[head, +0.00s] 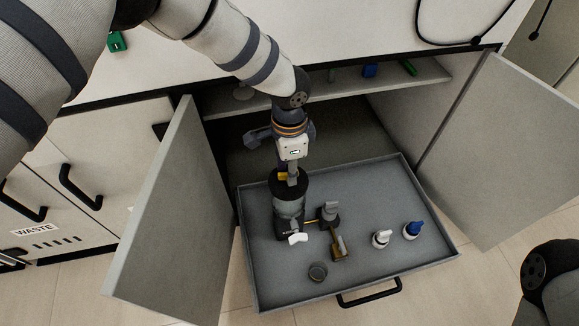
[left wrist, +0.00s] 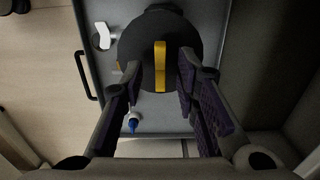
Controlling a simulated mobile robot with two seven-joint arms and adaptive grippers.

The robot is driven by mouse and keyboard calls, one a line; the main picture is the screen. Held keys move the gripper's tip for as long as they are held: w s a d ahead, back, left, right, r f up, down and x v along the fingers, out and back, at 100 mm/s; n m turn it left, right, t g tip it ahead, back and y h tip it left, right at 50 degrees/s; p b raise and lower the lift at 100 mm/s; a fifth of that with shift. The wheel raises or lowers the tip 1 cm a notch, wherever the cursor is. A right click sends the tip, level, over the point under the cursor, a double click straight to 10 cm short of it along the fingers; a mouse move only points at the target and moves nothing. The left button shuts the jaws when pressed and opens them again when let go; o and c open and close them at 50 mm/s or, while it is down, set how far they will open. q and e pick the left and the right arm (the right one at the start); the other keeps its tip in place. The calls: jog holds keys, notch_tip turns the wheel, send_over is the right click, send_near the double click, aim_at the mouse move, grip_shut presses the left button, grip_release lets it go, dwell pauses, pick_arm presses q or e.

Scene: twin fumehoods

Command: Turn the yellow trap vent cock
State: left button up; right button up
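The yellow trap vent cock (head: 283,176) is a small yellow bar on the black lid of a dark glass-like trap vessel (head: 289,207). The vessel stands in the grey pull-out tray (head: 400,180). In the left wrist view the yellow bar (left wrist: 160,66) lies across the round black lid (left wrist: 138,45). My left gripper (head: 291,179) is right above the lid, pointing down. In the left wrist view its fingers (left wrist: 160,73) are apart on both sides of the yellow bar, with gaps showing. Whether either finger touches it lower down is hidden. My right gripper is not in view.
The tray also holds a white-handled valve (head: 381,239), a blue-topped one (head: 412,230), a brass-coloured fitting (head: 339,247) and a small dark round cap (head: 318,271). Open cabinet doors flank it at left (head: 170,220) and right (head: 505,150). A shelf (head: 400,79) lies behind.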

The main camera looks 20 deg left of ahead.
pick_arm(q)
grip_shut()
jog(key=shift+n, duration=0.3)
jog(key=shift+r+n+p, duration=0.15)
jog(key=shift+n+p, duration=0.7)
jog(key=shift+n, duration=0.25)
jog(key=n+p, duration=0.1)
jog(key=n, duration=0.2)
jog(key=shift+n, duration=0.3)
jog(key=n+p, duration=0.1)
jog(key=n, duration=0.4)
jog(key=shift+a+p, duration=0.1)
jog(key=shift+p, duration=0.25)
jog(key=n, duration=0.5)
jog(key=shift+f+n, duration=0.2)
jog(key=shift+n, duration=0.1)
grip_release()
